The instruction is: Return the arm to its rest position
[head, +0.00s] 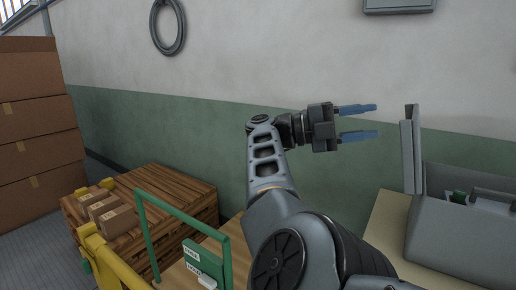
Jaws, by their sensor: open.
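My gripper (358,122) is in the upper middle of the head view. Its two blue fingers point right and stand well apart, with nothing between them. My arm rises from the bottom of the view and bends at the top toward the gripper. The gripper is in the air in front of the wall, left of the grey open box's raised lid (411,151), and apart from it.
The grey box (460,222) stands on a light table (385,225) at right, with small parts inside. A green frame (185,214) and green labelled block (203,262) are low centre. A wooden pallet (185,190) with small cartons and stacked brown boxes (35,120) are left.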

